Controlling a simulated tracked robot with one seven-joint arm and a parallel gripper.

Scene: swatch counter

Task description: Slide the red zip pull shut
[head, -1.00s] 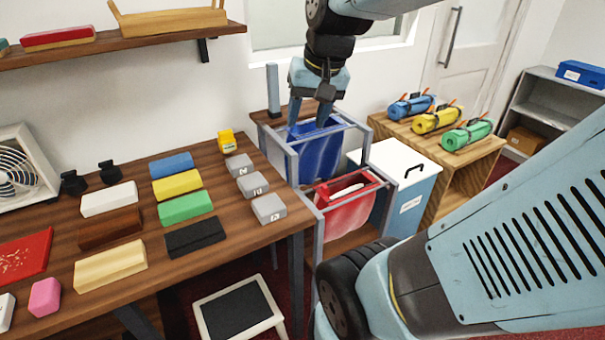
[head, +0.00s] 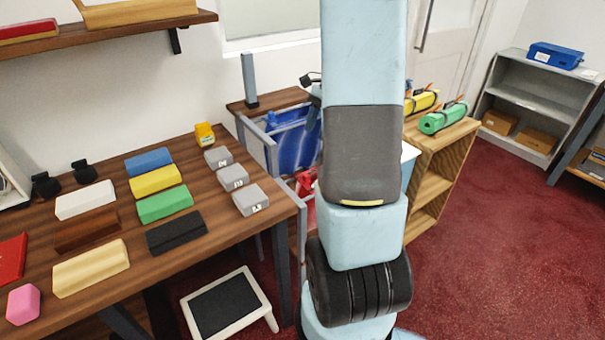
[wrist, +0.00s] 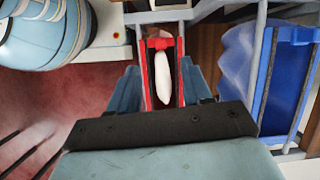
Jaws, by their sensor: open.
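The red bag (wrist: 150,82) hangs open below my gripper in the wrist view, its mouth a long narrow slot. A red piece at the top end of the slot (wrist: 160,43) looks like the zip pull. A long white thing (wrist: 163,80) lies in the mouth. My gripper (wrist: 161,78) is open and empty, with one finger on each side of the bag's mouth, and the red piece lies beyond its fingertips. In the head view only a strip of the red bag (head: 306,186) shows; my arm hides the rest and the gripper.
A blue bag (head: 292,145) hangs in the grey frame beside the red one; it also shows at the right in the wrist view (wrist: 262,75). The swatch counter (head: 215,225) with blocks stands at left. Grey bars (head: 272,157) surround the bags. Red carpet at right is clear.

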